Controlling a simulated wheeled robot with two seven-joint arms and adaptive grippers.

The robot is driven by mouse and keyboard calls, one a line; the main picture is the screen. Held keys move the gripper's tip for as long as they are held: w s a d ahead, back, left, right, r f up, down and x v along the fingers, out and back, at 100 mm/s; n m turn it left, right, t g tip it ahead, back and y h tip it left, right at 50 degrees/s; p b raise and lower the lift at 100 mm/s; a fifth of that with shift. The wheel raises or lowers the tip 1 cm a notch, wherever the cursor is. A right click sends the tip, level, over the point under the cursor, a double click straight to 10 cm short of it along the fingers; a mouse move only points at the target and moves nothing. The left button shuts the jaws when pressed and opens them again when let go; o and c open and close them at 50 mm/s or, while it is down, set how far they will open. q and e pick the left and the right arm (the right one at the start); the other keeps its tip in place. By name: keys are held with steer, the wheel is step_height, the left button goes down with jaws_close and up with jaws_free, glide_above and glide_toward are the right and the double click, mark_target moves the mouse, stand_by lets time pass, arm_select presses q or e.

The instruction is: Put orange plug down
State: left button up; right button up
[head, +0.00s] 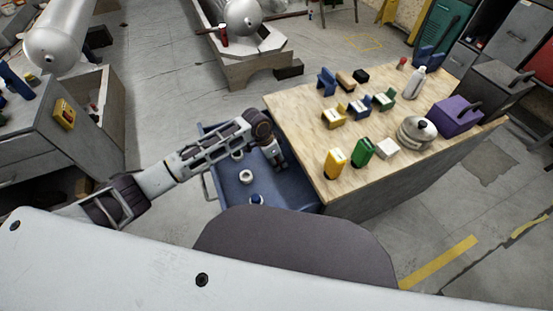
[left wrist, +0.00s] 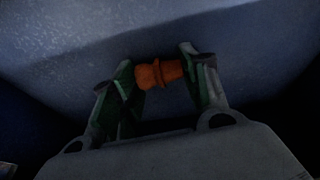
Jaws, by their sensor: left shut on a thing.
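In the left wrist view my left gripper (left wrist: 160,78) is shut on the orange plug (left wrist: 158,73), which sits crosswise between its two fingertips. Behind the plug is a bluish surface; I cannot tell whether the plug touches it. In the head view my left gripper (head: 281,165) points down over the right part of the blue drawer (head: 236,200), beside the table's left edge. The plug cannot be made out there. My right gripper is not in view.
White rings (head: 246,177) and a blue-and-white item (head: 256,199) lie in the drawer. The wooden tabletop (head: 300,130) holds a yellow bottle (head: 335,162), a green bottle (head: 362,149), a round metal pot (head: 417,133), a purple box (head: 456,115) and several small parts.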

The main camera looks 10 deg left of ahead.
mark_target(270, 166)
arm_select(q)
steer(key=shift+f, duration=0.1)
steer(key=o, duration=0.9)
steer(key=shift+c, duration=0.2)
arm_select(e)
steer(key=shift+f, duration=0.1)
arm_select(q)
steer(key=shift+a+r, duration=0.1)
steer(key=shift+r, duration=0.3)
steer(key=shift+a+r, duration=0.1)
steer(key=shift+r, duration=0.25)
steer(key=p+v, duration=0.2)
steer(key=v, duration=0.8)
steer(key=shift+r+p, duration=0.35)
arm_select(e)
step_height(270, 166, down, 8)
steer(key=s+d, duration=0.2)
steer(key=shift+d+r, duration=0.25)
arm_select(q)
steer(key=shift+s, duration=0.1)
